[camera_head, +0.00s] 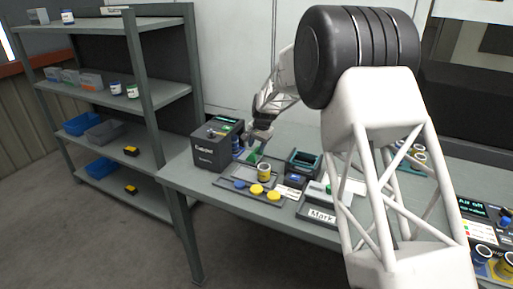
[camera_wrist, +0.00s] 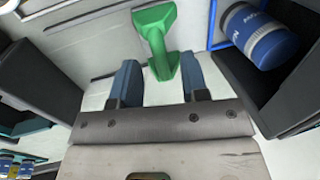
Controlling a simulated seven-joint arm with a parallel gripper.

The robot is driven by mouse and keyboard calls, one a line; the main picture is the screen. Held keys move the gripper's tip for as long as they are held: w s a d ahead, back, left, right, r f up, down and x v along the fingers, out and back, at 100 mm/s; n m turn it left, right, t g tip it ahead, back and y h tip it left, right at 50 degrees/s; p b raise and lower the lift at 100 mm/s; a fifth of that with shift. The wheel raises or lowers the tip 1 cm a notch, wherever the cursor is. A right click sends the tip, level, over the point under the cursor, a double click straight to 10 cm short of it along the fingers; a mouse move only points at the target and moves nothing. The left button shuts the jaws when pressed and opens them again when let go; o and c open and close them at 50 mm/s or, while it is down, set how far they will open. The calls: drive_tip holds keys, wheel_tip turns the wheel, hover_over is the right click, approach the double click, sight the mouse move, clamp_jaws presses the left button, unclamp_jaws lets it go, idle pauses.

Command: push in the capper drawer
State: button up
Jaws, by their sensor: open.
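The capper (camera_head: 212,150) is a dark box with a white name on its front, at the left end of the bench. A blue can (camera_head: 237,144) is at its right side. In the wrist view the blue can (camera_wrist: 258,40) sits beside dark walls at the upper right. A green handle (camera_head: 256,157) shows just right of the capper; in the wrist view the green handle (camera_wrist: 160,45) reaches down between my fingers. My gripper (camera_head: 259,139) is above the handle, its two blue-grey fingers (camera_wrist: 160,82) apart and empty. I cannot tell how far out the drawer is.
A dark open-topped unit (camera_head: 303,163) stands to the right, near a block marked "Mark" (camera_head: 320,216). A shelf rack (camera_head: 160,95) is at left.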

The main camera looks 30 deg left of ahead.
wheel_tip(320, 180, up, 6)
drive_tip(key=d, duration=0.1)
drive_tip(key=shift+d+r, duration=0.15)
idle(0.4)
drive_tip(key=shift+d, duration=0.15)
drive_tip(key=c, duration=0.5)
drive_tip(key=shift+d+m, duration=0.2)
drive_tip(key=shift+m, duration=0.3)
drive_tip(key=shift+c, duration=1.3)
drive_tip(key=d+m+y, duration=0.1)
drive_tip(key=d+m, duration=0.2)
drive_tip(key=m, duration=0.2)
drive_tip(key=d+m+y, duration=0.2)
drive_tip(key=d+m, duration=0.1)
drive_tip(key=m, duration=0.1)
drive_tip(key=d+m+y, duration=0.2)
drive_tip(key=d+m, duration=0.1)
drive_tip(key=m, duration=0.2)
drive_tip(key=shift+w+d+r+m, duration=0.1)
drive_tip(key=shift+d+r+m, duration=0.05)
drive_tip(key=shift+r+m, duration=0.15)
clamp_jaws()
drive_tip(key=shift+w+d+r+m+y, duration=0.1)
drive_tip(key=shift+d+m+y, duration=0.1)
drive_tip(key=shift+d+m, duration=0.3)
drive_tip(key=shift+d+m+y, duration=0.2)
drive_tip(key=shift+m, duration=0.5)
